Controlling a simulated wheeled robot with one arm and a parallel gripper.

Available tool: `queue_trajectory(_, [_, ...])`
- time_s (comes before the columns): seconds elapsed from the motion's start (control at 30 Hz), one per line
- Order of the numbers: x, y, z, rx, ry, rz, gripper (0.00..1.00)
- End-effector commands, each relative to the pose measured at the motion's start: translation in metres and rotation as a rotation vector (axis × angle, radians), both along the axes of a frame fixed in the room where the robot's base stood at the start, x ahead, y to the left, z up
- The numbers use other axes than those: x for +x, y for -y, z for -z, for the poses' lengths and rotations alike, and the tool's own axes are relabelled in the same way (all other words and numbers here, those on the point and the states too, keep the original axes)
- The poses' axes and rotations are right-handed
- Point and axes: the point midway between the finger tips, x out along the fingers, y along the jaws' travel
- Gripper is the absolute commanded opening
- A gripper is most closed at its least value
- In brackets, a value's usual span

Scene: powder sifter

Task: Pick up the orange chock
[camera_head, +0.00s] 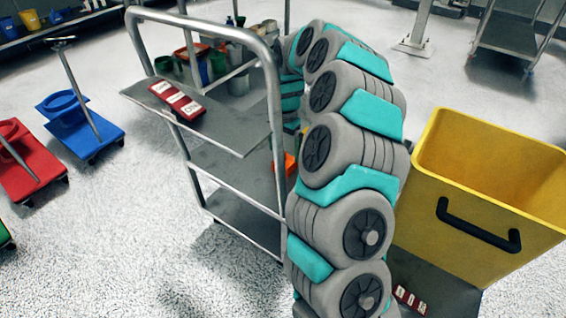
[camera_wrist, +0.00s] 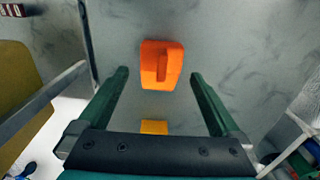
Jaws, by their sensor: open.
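The orange chock (camera_wrist: 161,64) lies on a grey surface in the wrist view, just ahead of and between the fingertips. It has a raised ridge toward its right side. My gripper (camera_wrist: 158,76) is open, with one dark green finger on each side and clear gaps to the chock. Nothing is held. In the head view my arm hides the gripper, and a small orange patch (camera_head: 290,163) shows beside the arm at the cart; I cannot tell if it is the same chock.
A yellow object (camera_wrist: 154,127) shows near the gripper's palm. A metal cart (camera_head: 232,125) with a red labelled block (camera_head: 177,98) stands left of my arm. A large yellow bin (camera_head: 490,170) stands right. Blue (camera_head: 85,130) and red (camera_head: 30,172) wheeled bases are at far left.

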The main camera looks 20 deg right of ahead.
Motion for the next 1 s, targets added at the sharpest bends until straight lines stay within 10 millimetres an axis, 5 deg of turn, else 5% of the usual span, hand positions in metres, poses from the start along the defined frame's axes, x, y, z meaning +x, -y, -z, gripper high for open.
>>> queue_trajectory(0.4, [0.002, 0.002, 0.048, 0.001, -0.004, 0.0, 1.0])
queue_trajectory(0.67, [0.003, 0.002, 0.053, 0.0, 0.001, 0.0, 1.0])
queue_trajectory(1.0, [0.003, 0.002, 0.052, 0.0, 0.001, 0.0, 0.63])
